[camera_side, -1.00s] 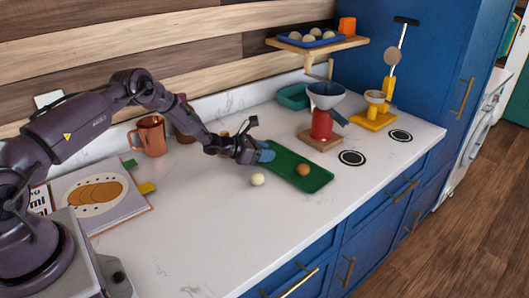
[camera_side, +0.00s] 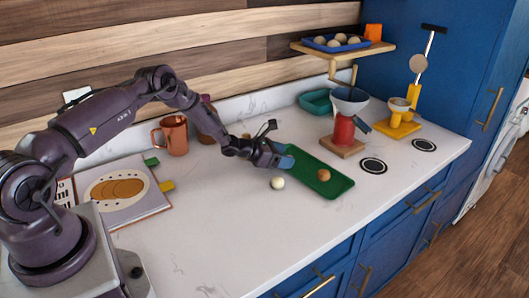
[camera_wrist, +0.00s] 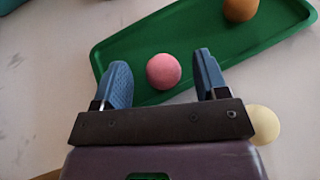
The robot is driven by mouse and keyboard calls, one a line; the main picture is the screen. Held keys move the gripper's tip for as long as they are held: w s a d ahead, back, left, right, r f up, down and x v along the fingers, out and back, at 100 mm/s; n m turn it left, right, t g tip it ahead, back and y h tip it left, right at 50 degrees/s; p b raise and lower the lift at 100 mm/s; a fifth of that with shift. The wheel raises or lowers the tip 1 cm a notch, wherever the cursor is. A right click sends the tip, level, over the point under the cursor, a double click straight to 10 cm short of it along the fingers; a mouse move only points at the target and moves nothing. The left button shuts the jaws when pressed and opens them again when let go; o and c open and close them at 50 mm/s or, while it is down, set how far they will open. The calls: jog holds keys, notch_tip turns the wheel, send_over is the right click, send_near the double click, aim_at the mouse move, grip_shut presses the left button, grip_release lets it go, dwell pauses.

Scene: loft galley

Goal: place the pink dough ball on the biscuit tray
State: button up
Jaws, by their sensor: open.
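The pink dough ball (camera_wrist: 163,71) rests on the green tray (camera_wrist: 215,40), near one end and inside its rim, in the wrist view. My gripper (camera_wrist: 160,80) is open, with one blue finger on each side of the ball and gaps between fingers and ball. In the side view my gripper (camera_side: 287,160) is low over the left end of the green tray (camera_side: 335,190) and hides the pink ball. I take this green tray to be the biscuit tray.
A brown ball (camera_side: 323,175) lies on the same tray. A cream ball (camera_side: 277,183) lies on the counter beside the tray, close to my gripper. A red-based funnel stand (camera_side: 345,130) stands behind the tray. The counter in front is clear.

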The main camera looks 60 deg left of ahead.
jog(key=v, duration=1)
jog(key=shift+s+r, duration=0.2)
jog(key=shift+s, duration=0.15)
jog(key=s+d+r+m+g+h, duration=0.2)
jog(key=s+d+r+m+g, duration=0.2)
jog(key=d+r+m, duration=0.6)
jog(key=s+d+r+m+g+h, duration=0.25)
jog(key=s+d+r+m, duration=0.25)
jog(key=d+r+m, duration=0.45)
jog(key=s+r+m+y, duration=0.4)
jog(key=s+m, duration=0.2)
jog(key=s, duration=0.4)
jog(key=s+r+m+y, duration=0.4)
jog(key=s+m, duration=0.3)
jog(key=s, duration=0.3)
jog(key=shift+s+a+r+g, duration=0.15)
jog(key=shift+a+r+g, duration=0.15)
jog(key=shift+r, duration=0.4)
